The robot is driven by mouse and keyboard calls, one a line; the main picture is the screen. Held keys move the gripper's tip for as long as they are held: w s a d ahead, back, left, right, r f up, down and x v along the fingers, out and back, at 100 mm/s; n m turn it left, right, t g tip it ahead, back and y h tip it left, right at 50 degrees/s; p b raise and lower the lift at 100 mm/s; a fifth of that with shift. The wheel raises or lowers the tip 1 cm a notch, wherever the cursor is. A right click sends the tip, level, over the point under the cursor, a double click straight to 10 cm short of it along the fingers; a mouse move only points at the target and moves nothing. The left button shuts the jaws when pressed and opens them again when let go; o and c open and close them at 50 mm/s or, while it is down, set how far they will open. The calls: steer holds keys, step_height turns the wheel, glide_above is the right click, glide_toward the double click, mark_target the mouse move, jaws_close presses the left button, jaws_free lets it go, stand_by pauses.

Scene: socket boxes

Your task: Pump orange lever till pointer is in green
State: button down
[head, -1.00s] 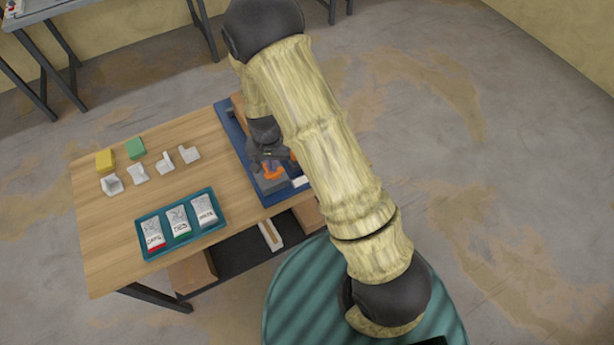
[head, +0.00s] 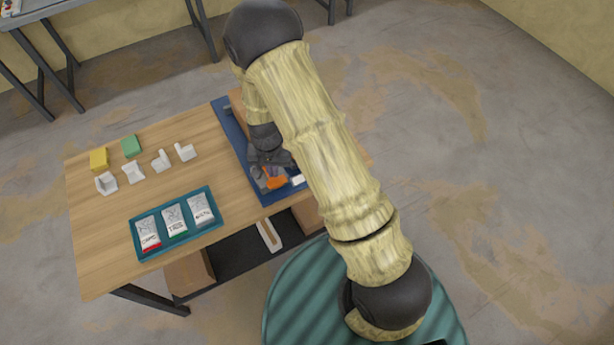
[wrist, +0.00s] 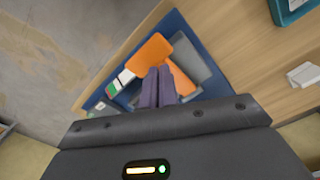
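The orange lever (wrist: 152,52) shows as a broad orange plate in the wrist view, with a second orange part (wrist: 181,80) beside the fingers. It sits by a grey block (wrist: 190,57) on a blue base. In the head view the orange lever (head: 277,183) is at the near end of the base, just below my gripper (head: 270,160). In the wrist view my gripper (wrist: 158,84) has its two dark fingers together, over the lever; I see nothing held between them. A small white, green and red piece (wrist: 116,87), perhaps the gauge, lies left of the fingers; its pointer cannot be made out.
The blue base (head: 228,123) lies along the right side of the wooden table (head: 100,230). A teal tray (head: 178,249) with several labelled packets is at the front. Several white pieces, a yellow block (head: 99,159) and a green block (head: 131,146) stand behind it.

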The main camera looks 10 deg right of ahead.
steer(key=shift+r+p, duration=1.95)
steer(key=shift+r, duration=0.3)
steer(key=shift+f, duration=0.1)
stand_by(0.6)
step_height(320, 180, up, 5)
steer(key=p, duration=0.4)
stand_by(0.6)
steer(key=shift+w+r, duration=0.1)
steer(key=shift+r, duration=0.1)
